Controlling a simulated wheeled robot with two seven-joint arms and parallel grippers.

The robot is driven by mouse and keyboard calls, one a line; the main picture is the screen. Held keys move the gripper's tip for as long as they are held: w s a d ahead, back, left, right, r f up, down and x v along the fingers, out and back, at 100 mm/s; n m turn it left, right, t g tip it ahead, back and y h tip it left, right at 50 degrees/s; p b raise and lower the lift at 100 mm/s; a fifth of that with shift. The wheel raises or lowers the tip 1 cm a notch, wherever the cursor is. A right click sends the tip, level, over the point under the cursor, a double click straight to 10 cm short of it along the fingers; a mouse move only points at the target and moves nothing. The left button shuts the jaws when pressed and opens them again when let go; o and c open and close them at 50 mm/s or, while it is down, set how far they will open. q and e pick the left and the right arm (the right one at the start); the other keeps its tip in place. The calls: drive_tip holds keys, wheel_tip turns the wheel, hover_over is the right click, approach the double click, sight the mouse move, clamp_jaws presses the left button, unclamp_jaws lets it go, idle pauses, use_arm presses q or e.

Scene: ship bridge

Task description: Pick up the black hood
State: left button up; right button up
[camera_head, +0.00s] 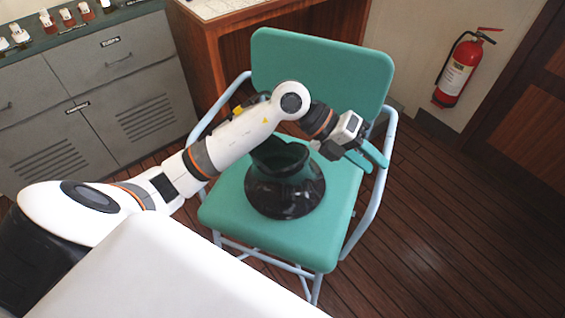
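The black hood (285,197) sits on the seat of a green chair (235,215). It is dark and glossy, with a wide rounded base and a narrower, open-looking top. My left arm reaches in from the left and passes over the hood's upper part, hiding some of it. My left gripper (335,150) is just right of the hood's top, near the chair's right armrest. Its fingers are small and partly lost against the chair, so I cannot tell their opening or any contact with the hood. My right gripper is not in view.
The chair's backrest (320,70) and tubular right armrest (380,185) stand close around the gripper. A wooden desk (210,60) is behind, with grey cabinets (110,100) at left. A fire extinguisher (458,72) hangs on the right wall. The wooden floor (440,230) at right is clear.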

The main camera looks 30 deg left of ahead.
use_arm(q)
drive_tip(key=w+a+f+y, duration=0.2)
drive_tip(key=a+f+y, duration=0.1)
drive_tip(key=a+y, duration=0.4)
drive_tip(key=n+g+y, duration=0.1)
drive_tip(key=n+y, duration=0.1)
drive_tip(key=y, duration=0.1)
approach(306, 156)
drive_tip(key=f, duration=0.3)
drive_tip(key=d+f+p, duration=0.1)
drive_tip(key=f, duration=0.1)
drive_tip(key=shift+w+f, duration=0.3)
drive_tip(key=shift+w, duration=0.1)
drive_tip(key=shift+f, duration=0.6)
drive_tip(key=f, duration=0.1)
drive_tip(key=f+p, duration=0.1)
drive_tip(key=f, duration=0.2)
drive_tip(key=shift+w+d+f, duration=0.1)
drive_tip(key=shift+w+d, duration=0.1)
drive_tip(key=shift+w, duration=0.15)
drive_tip(key=shift+c, duration=0.4)
clamp_jaws()
